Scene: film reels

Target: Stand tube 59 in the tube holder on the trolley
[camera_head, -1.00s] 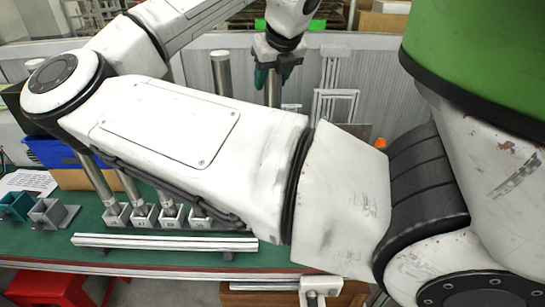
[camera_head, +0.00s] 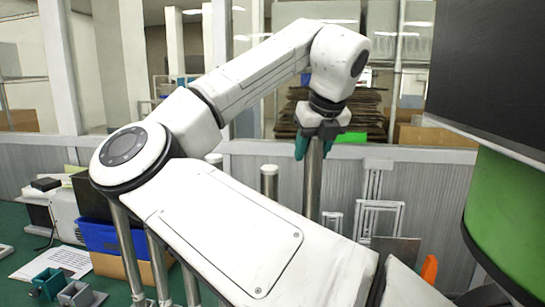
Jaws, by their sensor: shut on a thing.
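My gripper (camera_head: 312,146) is shut on the top of a steel tube (camera_head: 313,182). It holds the tube upright in front of the low grey wall. The tube's lower end is hidden behind my arm, and no number can be read on it. Other steel tubes stand at the left, among them one tube (camera_head: 129,245) and another tube (camera_head: 158,262). A further tube (camera_head: 270,184) shows its top behind my arm. The tube holder on the trolley cannot be made out in this view.
A blue bin (camera_head: 103,238) and a cardboard box (camera_head: 112,267) stand on the green table at the left. Small teal (camera_head: 48,281) and grey (camera_head: 78,294) blocks lie near a paper sheet (camera_head: 52,261). White frames (camera_head: 380,205) stand by the wall. My arm covers the middle.

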